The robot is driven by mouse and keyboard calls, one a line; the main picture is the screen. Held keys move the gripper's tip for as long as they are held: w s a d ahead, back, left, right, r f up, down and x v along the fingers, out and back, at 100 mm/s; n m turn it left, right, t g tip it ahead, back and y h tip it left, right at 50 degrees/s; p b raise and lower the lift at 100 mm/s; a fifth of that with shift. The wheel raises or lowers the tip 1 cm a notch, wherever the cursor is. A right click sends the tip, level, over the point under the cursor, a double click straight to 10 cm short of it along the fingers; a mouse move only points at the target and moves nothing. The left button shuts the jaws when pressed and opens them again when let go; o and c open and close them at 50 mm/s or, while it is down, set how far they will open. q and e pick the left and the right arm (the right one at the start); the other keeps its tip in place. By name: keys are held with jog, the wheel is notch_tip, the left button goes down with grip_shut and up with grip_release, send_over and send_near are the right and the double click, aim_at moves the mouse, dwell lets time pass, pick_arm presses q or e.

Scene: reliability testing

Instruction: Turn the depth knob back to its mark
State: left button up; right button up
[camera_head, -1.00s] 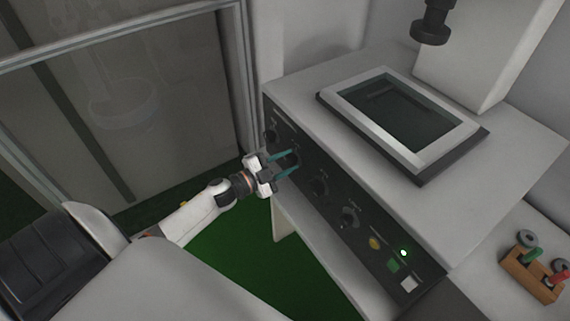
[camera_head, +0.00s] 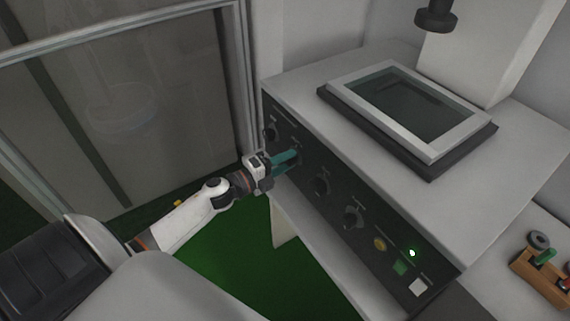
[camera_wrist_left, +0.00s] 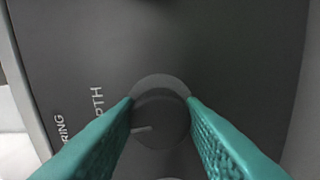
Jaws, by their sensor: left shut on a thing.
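The depth knob (camera_wrist_left: 163,118) is a round dark knob on a black panel, with a pale pointer line at its lower left in the left wrist view. A label ending in "PTH" stands to its left there. My left gripper (camera_head: 293,158) is at the panel's left part, its teal fingers shut on the depth knob from both sides. In the head view the fingers hide most of this knob. I cannot make out the knob's mark. My right gripper is not in view.
The control panel (camera_head: 335,208) carries other dark knobs (camera_head: 320,186), a yellow button (camera_head: 380,244), a lit green lamp (camera_head: 412,253) and a white button (camera_head: 418,288). A framed screen (camera_head: 415,110) lies on top. A wooden holder (camera_head: 540,280) stands at the right. A glass-panelled frame (camera_head: 240,80) is close left.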

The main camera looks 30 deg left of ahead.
pick_arm(q)
jog(key=shift+f+m, duration=0.1)
jog(key=shift+m, duration=0.5)
jog(key=o, duration=1)
jog(key=shift+s+a+b, duration=0.15)
jog(key=shift+s+b, duration=0.25)
jog(key=shift+s, duration=0.05)
jog(key=shift+b+v, duration=1.05)
jog(key=shift+v, duration=4.5)
